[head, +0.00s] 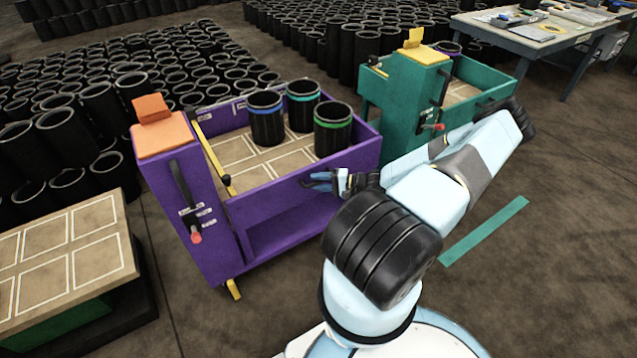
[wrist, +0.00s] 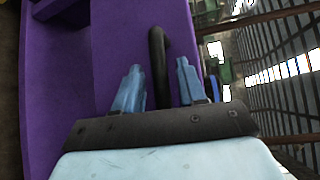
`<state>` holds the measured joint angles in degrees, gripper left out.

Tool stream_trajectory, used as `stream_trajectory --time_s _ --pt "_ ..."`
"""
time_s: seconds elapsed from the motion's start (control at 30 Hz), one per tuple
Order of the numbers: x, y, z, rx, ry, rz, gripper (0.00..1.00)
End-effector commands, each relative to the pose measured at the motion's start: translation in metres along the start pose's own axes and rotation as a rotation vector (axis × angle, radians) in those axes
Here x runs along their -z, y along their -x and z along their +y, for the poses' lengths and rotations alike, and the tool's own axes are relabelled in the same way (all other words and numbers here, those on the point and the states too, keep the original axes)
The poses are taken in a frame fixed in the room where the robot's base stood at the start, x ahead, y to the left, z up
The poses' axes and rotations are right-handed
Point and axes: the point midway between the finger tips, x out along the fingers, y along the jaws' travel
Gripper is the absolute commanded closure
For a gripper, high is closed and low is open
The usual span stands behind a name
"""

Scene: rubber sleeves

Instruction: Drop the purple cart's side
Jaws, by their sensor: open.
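The purple cart (head: 290,235) stands in front of me, with its near side panel (head: 300,190) upright along the tray. Three black sleeves (head: 267,120) with blue, teal and green bands stand upright in the tray. My gripper (head: 318,181) is at the outer face of the side panel, and its blue fingers are apart. In the wrist view, a black bar-like handle (wrist: 158,50) by the purple surface shows between the open fingers (wrist: 159,80). I cannot tell whether they touch it. A yellow latch-like piece (head: 228,186) is at the panel's left end.
The cart's left column has an orange top (head: 160,140) and a lever with a red knob (head: 196,237). A teal cart (head: 395,95) stands behind right. A tiled pallet (head: 75,250) is at left. Many black sleeves fill the back.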

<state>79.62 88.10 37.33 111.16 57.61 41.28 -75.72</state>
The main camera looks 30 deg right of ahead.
Motion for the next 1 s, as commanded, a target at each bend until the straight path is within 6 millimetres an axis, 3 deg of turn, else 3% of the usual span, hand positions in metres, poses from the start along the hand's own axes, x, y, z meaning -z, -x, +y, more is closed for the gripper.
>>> stream_trajectory --time_s 0.23,0.63,1.0 --pt "-0.0002 -0.0007 -0.0001 0.000 0.000 -0.001 0.61" --pt "-0.0006 -0.0011 0.0003 -0.001 0.000 -0.002 1.00" --pt "-0.0008 -0.0013 0.0011 -0.003 -0.001 -0.002 1.00"
